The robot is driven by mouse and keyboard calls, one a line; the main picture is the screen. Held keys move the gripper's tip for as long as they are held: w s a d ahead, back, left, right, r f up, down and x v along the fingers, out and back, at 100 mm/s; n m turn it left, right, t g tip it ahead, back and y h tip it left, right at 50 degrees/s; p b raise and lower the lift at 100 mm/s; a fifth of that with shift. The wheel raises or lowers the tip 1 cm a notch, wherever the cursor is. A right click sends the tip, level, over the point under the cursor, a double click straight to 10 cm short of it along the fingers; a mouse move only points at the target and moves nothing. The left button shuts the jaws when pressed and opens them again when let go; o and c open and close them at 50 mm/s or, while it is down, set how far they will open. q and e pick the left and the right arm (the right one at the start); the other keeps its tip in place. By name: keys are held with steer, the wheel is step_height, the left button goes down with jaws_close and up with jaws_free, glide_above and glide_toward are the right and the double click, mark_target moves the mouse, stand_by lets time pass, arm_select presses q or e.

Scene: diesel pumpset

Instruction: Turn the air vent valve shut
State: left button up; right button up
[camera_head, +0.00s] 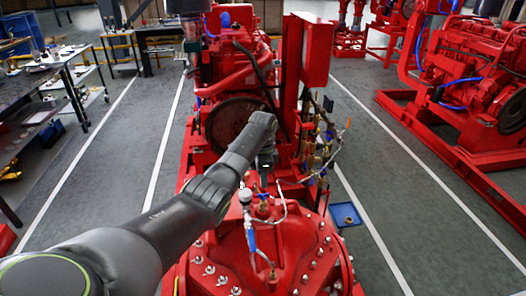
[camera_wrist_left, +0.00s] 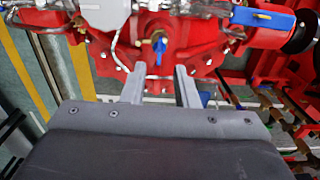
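The red pump casing (camera_head: 265,262) with bolts around its cover fills the bottom middle of the head view. A small brass valve with a blue lever (camera_wrist_left: 160,48) shows on red metal in the left wrist view; I take it as the air vent valve. My left gripper (camera_wrist_left: 159,76) is open there, its two grey fingers apart with the lever in line with the gap, just beyond the fingertips. Nothing is between the fingers. In the head view my left gripper (camera_head: 266,161) is above the pump, partly hidden by its own wrist. My right gripper is not in view.
A gauge (camera_head: 245,196) and thin pipes stand on the pump close to my left gripper. A larger blue handle (camera_wrist_left: 263,18) is at the right in the wrist view. A red cabinet (camera_head: 311,50) rises behind. A blue tray (camera_head: 345,214) lies on the floor at right.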

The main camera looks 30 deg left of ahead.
arm_select(q)
step_height(320, 180, up, 12)
steer(key=shift+f, duration=0.15)
stand_by(0.6)
